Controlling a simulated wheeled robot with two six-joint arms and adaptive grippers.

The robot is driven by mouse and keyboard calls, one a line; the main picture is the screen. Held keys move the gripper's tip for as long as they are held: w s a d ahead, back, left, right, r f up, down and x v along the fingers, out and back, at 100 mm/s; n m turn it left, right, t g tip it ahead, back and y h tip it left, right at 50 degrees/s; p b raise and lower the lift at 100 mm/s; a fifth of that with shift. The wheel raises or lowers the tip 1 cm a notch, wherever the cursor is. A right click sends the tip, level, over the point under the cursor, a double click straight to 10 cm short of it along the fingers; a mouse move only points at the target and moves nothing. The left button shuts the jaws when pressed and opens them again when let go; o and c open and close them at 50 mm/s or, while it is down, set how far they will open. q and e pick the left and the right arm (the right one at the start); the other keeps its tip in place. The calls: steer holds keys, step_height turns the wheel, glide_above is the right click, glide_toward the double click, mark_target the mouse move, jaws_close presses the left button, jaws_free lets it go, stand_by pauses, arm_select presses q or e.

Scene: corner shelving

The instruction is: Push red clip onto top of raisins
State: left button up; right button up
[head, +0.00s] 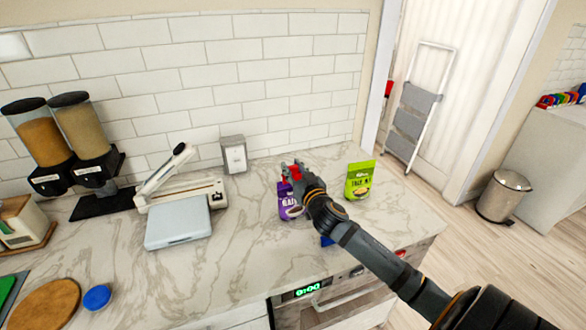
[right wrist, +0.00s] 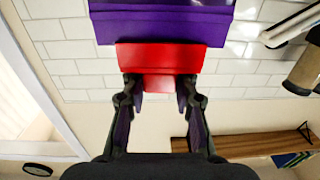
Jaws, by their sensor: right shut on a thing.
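The purple raisins bag (head: 285,203) stands on the marble counter, partly hidden behind my right arm. My right gripper (head: 293,173) is at the bag's top edge, shut on the red clip (head: 295,170). In the right wrist view the red clip (right wrist: 158,57) sits between the two fingers (right wrist: 158,84). The purple bag (right wrist: 165,20) is directly beyond the clip, whose edge meets or overlaps it. I cannot tell how far the clip is on the bag. My left gripper is not in view.
A green bag (head: 360,181) stands right of my gripper. A blue item (head: 327,240) is partly hidden by my arm, and a small red item (head: 400,253) lies near the front edge.

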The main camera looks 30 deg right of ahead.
steer(key=shift+f+b, duration=0.5)
steer(key=shift+f, duration=0.2)
steer(key=o, duration=0.9)
steer(key=shift+s, duration=0.1)
steer(key=s, duration=0.2)
steer(key=s+a, duration=0.1)
steer(key=s, duration=0.4)
steer(key=shift+a, duration=0.25)
steer(key=shift+s, duration=0.1)
